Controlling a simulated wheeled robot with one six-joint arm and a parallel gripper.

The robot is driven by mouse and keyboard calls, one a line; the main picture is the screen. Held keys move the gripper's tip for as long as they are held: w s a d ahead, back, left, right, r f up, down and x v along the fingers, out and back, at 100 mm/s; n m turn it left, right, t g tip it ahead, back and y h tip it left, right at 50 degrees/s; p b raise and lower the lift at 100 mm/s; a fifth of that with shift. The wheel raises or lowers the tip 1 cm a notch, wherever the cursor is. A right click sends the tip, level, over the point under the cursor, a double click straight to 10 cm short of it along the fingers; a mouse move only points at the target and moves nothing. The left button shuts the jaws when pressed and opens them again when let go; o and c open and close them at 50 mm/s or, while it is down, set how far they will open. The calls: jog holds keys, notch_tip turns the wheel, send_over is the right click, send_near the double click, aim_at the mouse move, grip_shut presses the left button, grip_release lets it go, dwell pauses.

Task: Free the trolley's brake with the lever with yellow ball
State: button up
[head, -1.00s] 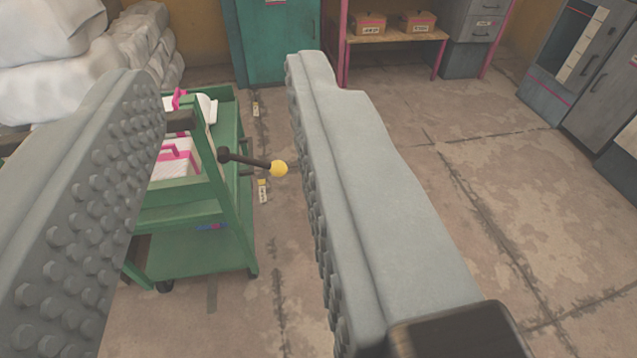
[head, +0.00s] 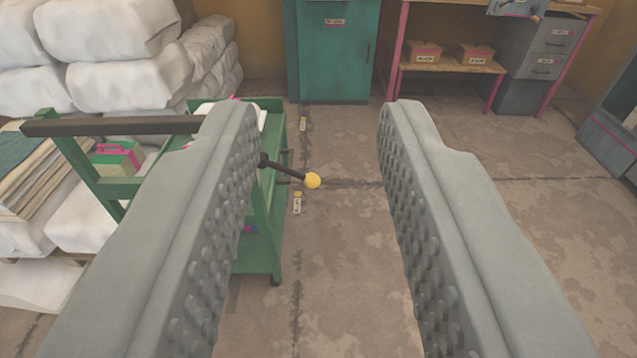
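The green trolley (head: 278,240) stands left of centre, partly hidden behind my left finger. A dark lever (head: 284,169) sticks out to the right from its side and slopes slightly down to a yellow ball (head: 313,181) at its end. My gripper (head: 318,112) is wide open and empty. In the picture, the ball shows in the gap between the two studded grey fingers, nearer the left one. The ball appears farther from the camera than the fingers, and I see no contact. The lever's root is close to the left finger's edge in view.
White sacks (head: 115,50) are piled at the left. A teal cabinet (head: 335,60) stands at the back, with a pink-framed shelf (head: 450,65) and grey drawers (head: 548,60) to its right. The floor (head: 490,200) right of the trolley is clear.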

jog(key=shift+w+f, duration=0.1)
jog(key=shift+w, duration=0.1)
grip_shut()
jog(key=w+f+n+y, duration=0.1)
jog(key=w+f+n, duration=0.65)
jog(key=w, duration=0.35)
jog(key=w+f+n, duration=0.7)
jog(key=w+f, duration=0.2)
jog(key=w, duration=0.3)
jog(key=w+a+f+n+g+y, duration=0.1)
jog(key=w+f+n+y, duration=0.2)
jog(key=f, duration=1)
jog(key=w+a+f+n+g+y, duration=0.1)
jog(key=w+f+n, duration=0.3)
jog(key=f+n, duration=0.6)
jog(key=shift+w+a+f+g+y, duration=0.15)
jog(key=shift+a+f+g+y, duration=0.2)
jog(key=shift+f+g+y, duration=0.85)
jog(key=shift+f+n+t+h, duration=0.25)
jog(key=shift+f+t+h, duration=0.1)
jog(key=shift+t, duration=0.15)
